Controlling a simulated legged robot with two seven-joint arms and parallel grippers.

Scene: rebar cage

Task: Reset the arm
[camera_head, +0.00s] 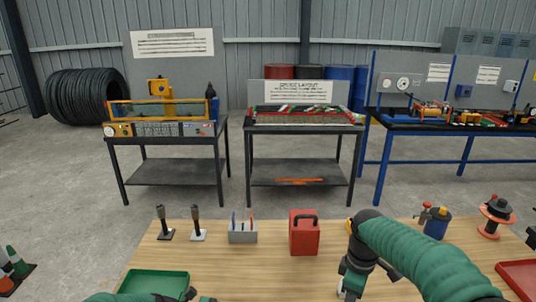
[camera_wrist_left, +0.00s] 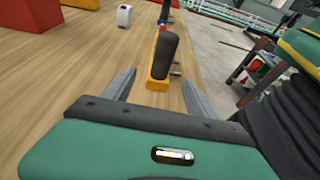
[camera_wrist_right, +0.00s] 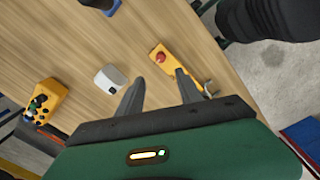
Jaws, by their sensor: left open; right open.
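My left gripper (camera_wrist_left: 158,78) is open, its two fingers apart. In the left wrist view a black-handled tool with an orange base (camera_wrist_left: 160,66) shows beyond and between the fingertips. No grip on it is visible. My right gripper (camera_wrist_right: 159,75) is open and empty above the wooden table (camera_head: 273,262). A yellow piece with a red button (camera_wrist_right: 172,62) lies on the table beyond its fingertips. In the head view my right arm (camera_head: 410,255) reaches in from the right. Only small parts of my left arm show at the bottom edge.
On the table stand a red box (camera_head: 304,240), a grey tool holder (camera_head: 243,237), a green tray (camera_head: 153,282), a blue canister (camera_head: 436,228) and a red spool (camera_head: 491,232). A red tray (camera_head: 520,276) is at right. The right wrist view shows a yellow controller (camera_wrist_right: 48,97).

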